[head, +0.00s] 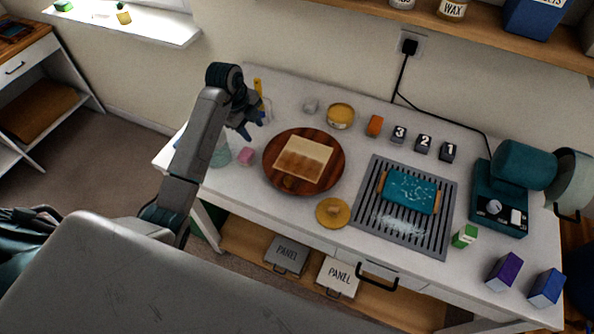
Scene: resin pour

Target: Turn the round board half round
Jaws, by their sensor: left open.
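The round board (331,180) is a brown wooden disc lying flat on the white table, left of the middle. A square piece with a pale half and a wood-brown half (304,157) lies on it, and a small brown spot shows near its front edge. My left gripper (252,129) is open and empty, above the table just left of and behind the board, apart from it. Its arm comes in from the left. My right gripper is not in view.
A pink block (246,156) and a greenish cup (220,154) stand left of the board. A yellow tin (341,116) and an orange block (375,126) stand behind. A yellow disc (333,213) lies in front, and a slatted grate (424,239) with a teal tray (409,193) is at right.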

